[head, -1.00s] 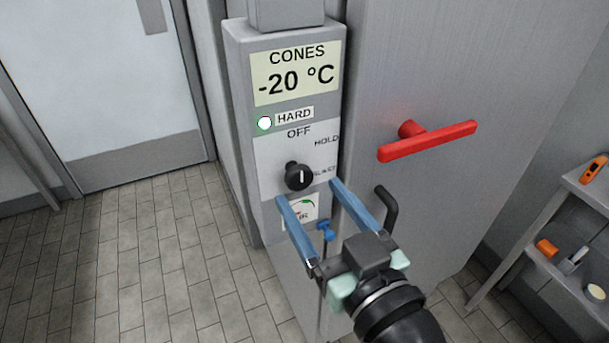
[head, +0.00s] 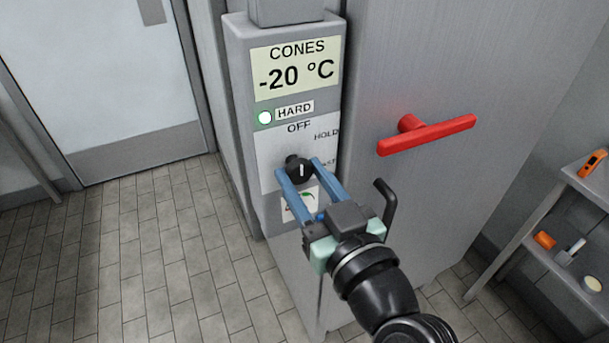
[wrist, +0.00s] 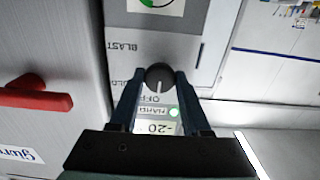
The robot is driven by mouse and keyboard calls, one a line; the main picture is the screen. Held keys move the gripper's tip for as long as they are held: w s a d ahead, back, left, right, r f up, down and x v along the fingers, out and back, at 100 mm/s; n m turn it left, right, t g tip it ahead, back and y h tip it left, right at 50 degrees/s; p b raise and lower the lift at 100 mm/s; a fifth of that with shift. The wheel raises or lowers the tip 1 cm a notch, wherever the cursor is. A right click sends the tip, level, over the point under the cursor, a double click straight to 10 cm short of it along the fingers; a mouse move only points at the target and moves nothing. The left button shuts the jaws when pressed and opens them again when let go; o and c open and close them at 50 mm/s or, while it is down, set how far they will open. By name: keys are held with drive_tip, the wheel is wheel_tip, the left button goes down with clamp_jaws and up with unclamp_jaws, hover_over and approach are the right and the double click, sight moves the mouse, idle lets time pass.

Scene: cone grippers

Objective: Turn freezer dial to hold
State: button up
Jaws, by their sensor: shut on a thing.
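The freezer dial (head: 299,168) is a round black knob with a white pointer line, on the pale front panel of a grey control box (head: 236,100). In the head view its pointer line stands upright, toward the OFF label (head: 299,127). The HOLD label (head: 326,135) is at the upper right of the dial. My gripper (head: 299,170) has its blue fingers shut on the dial, one on each side. In the wrist view the dial (wrist: 159,77) sits between the fingertips, with its line toward OFF. The BLAST label is partly hidden in the head view.
A display (head: 296,68) reads CONES -20 °C, and a lit lamp (head: 265,118) stands beside HARD. A red door handle (head: 427,135) and a black hook-like bar (head: 387,205) stick out at the right. A shelf (head: 530,240) with small items stands far right.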

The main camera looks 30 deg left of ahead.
clamp_jaws()
drive_tip(key=shift+m, duration=0.3)
drive_tip(key=m+p, duration=0.2)
drive_tip(key=m, duration=0.3)
drive_tip(key=shift+r+p, duration=0.1)
drive_tip(key=shift+p, duration=0.2)
drive_tip(key=m+p, duration=0.3)
drive_tip(key=m, duration=0.3)
drive_tip(key=o, duration=1.2)
unclamp_jaws()
drive_tip(key=shift+c, duration=0.2)
drive_tip(key=shift+d, duration=0.1)
